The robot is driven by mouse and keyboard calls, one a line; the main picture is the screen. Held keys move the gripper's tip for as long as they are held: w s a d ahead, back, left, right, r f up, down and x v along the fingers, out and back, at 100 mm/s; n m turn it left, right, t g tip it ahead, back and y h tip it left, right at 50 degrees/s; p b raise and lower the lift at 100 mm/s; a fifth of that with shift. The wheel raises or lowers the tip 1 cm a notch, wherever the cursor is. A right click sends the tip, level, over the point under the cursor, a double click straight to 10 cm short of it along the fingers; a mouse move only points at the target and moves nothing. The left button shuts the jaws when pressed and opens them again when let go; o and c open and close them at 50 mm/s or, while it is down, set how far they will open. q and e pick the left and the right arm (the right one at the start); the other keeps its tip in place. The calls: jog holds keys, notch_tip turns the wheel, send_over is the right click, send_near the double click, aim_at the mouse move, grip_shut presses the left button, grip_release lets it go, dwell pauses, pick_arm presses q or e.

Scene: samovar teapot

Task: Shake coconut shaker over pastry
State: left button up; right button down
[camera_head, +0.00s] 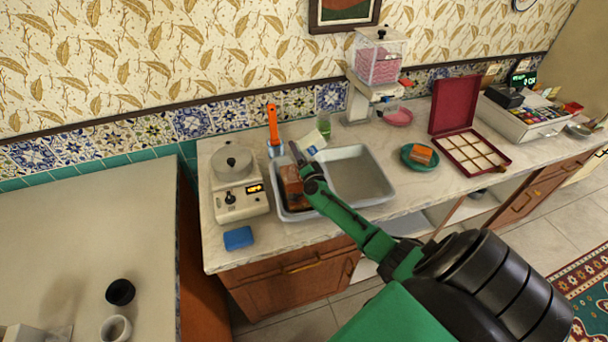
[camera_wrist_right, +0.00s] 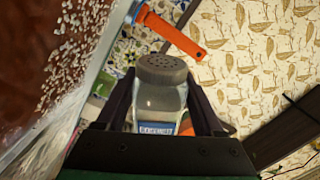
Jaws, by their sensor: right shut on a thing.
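The coconut shaker (camera_head: 314,141) is a clear jar with a blue label and a grey perforated cap. In the right wrist view the shaker (camera_wrist_right: 160,100) sits between the two dark fingers of my right gripper (camera_wrist_right: 160,90), which is shut on it. In the head view my right gripper (camera_head: 303,156) holds it tilted above the grey tray (camera_head: 388,190). The brown pastry (camera_head: 291,186) lies in the tray's left part, partly hidden by my arm. White flakes show on the brown pastry (camera_wrist_right: 30,45) in the wrist view. My left gripper is out of view.
A white scale-like appliance (camera_head: 236,203) and a blue sponge (camera_head: 238,238) stand left of the tray. An orange-handled tool (camera_head: 273,125) stands behind it. A green plate (camera_head: 408,160), an open red box (camera_head: 490,170) and a pink-filled dispenser (camera_head: 380,65) are to the right.

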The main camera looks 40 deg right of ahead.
jog(key=s, duration=0.4)
jog(key=s+d+p, duration=0.1)
jog(key=s, duration=0.3)
jog(key=s+d+p, duration=0.1)
jog(key=s, duration=0.2)
jog(key=shift+s+d+r, duration=0.1)
jog(key=shift+s, duration=0.3)
jog(key=shift+f+b, duration=0.2)
jog(key=shift+b, duration=0.1)
jog(key=shift+w+r, duration=0.1)
jog(key=shift+r, duration=0.1)
jog(key=shift+w+p, duration=0.1)
jog(key=shift+p, duration=0.25)
jog(key=a, duration=0.2)
jog(key=w+a+p, duration=0.1)
jog(key=a, duration=0.1)
jog(key=w+a+p, duration=0.1)
jog(key=a, duration=0.1)
jog(key=shift+w, duration=0.25)
jog(key=shift+w+a, duration=0.1)
jog(key=shift+a, duration=0.1)
jog(key=shift+r, duration=0.1)
